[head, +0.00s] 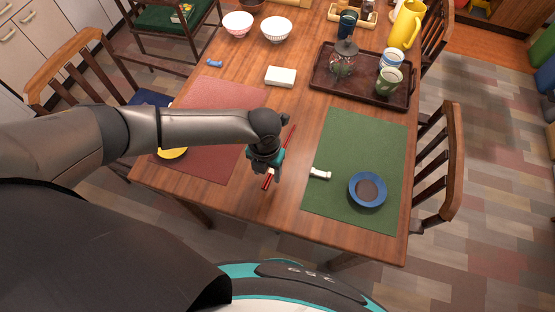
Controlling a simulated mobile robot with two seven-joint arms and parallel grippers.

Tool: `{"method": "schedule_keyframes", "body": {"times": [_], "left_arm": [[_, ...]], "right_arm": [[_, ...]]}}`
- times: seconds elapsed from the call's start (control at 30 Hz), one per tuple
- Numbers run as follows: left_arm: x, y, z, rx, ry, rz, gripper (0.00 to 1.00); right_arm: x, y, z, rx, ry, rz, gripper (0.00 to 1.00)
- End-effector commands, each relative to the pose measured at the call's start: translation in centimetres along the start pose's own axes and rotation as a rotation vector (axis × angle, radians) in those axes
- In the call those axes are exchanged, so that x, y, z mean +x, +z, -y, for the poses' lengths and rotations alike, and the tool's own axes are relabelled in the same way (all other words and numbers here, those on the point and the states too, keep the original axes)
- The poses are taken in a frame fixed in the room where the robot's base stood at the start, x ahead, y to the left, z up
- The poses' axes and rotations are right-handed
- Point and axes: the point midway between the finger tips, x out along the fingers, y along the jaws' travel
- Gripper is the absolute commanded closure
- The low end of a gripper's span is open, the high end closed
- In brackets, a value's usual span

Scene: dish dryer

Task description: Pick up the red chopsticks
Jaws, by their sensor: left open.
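The red chopsticks (267,182) lie on the wooden table between the red placemat and the green placemat. They run from near the front up to the back right, and their middle is hidden by my left gripper. My left gripper (271,174) points down right over the chopsticks, near their front end. It is open; whether its fingers touch the chopsticks I cannot tell. My right gripper is not in view.
A white chopstick rest (320,173) and a blue bowl (367,189) are at the right, by the green placemat (355,140). A yellow dish (172,153) shows on the red placemat (215,95). Behind are a white box (280,76) and a dark tray (330,88).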

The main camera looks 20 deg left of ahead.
Motion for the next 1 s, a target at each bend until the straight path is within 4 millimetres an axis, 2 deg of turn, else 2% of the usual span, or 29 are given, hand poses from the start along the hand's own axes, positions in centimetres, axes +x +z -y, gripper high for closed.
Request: {"method": "schedule_keyframes", "body": {"times": [0.03, 0.1, 0.23, 0.83, 1.0], "left_arm": [[1.1, -0.1, 0.0, 0.0, 0.001, -0.002, 0.42], [2.1, -0.1, 0.0, 0.0, 0.0, -0.001, 0.42], [3.1, -0.1, 0.0, 0.001, 0.0, -0.001, 0.42], [3.5, -0.1, 0.0, 0.001, 0.0, -0.001, 0.42], [3.4, -0.1, 0.0, 0.001, 0.0, 0.0, 0.6]], "right_arm": [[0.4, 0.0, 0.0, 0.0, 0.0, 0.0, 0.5], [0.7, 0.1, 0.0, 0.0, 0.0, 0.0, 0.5], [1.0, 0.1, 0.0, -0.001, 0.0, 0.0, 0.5], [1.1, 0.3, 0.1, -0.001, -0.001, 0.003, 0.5], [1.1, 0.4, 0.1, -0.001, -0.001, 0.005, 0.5]]}}
